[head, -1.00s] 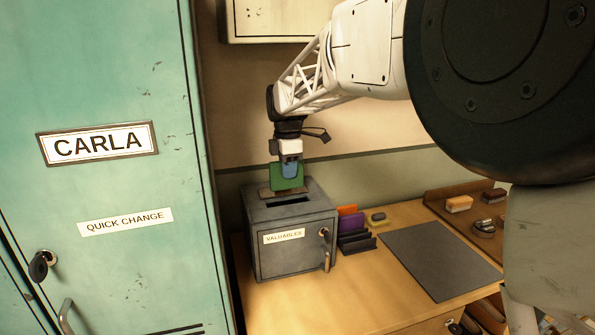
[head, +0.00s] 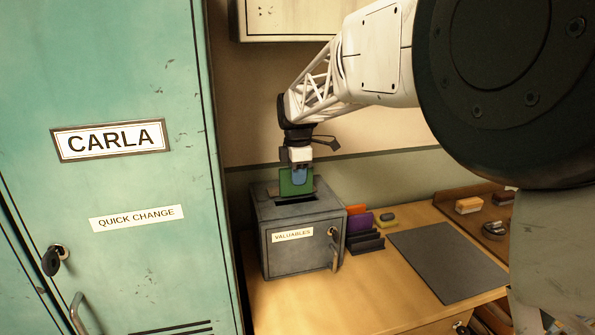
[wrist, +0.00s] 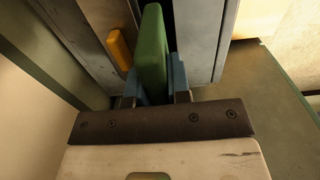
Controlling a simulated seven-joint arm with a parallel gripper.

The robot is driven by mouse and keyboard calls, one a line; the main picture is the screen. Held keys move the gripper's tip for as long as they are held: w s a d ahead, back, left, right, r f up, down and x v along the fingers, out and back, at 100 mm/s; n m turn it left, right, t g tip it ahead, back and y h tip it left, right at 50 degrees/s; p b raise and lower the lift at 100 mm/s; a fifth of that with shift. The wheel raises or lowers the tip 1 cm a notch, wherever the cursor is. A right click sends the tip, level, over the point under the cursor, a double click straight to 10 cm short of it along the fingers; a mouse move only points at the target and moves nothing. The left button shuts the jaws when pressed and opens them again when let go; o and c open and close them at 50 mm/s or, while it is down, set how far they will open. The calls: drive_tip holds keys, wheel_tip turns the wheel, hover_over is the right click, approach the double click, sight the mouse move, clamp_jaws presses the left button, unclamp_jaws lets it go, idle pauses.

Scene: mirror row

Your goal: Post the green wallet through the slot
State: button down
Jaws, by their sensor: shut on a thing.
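My gripper (head: 298,172) is shut on the green wallet (head: 295,185), which hangs upright below the blue fingers. In the wrist view the wallet (wrist: 152,52) stands on edge between the blue finger pads (wrist: 160,85). The grey box marked VALUABLES (head: 262,228) stands on the desk below, with a dark slot (head: 297,200) in its top. The wallet's lower edge is at or just above the slot's back side; I cannot tell whether it has entered. In the wrist view the dark opening shows partly beside the wallet, and the wallet hides the rest.
A teal locker marked CARLA (head: 110,180) stands left of the box. Right of the box are a dark rack with an orange and a purple wallet (head: 357,222), a small olive item (head: 387,220) and a dark mat (head: 447,260). A wall cabinet (head: 290,20) hangs above.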

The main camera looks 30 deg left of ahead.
sight(297, 194)
drive_tip(key=shift+f, duration=1.9)
drive_tip(key=shift+c, duration=0.4)
unclamp_jaws()
drive_tip(key=shift+o, duration=0.4)
drive_tip(key=shift+r, duration=0.1)
drive_tip(key=shift+r, duration=3.8)
drive_tip(key=shift+d, duration=0.1)
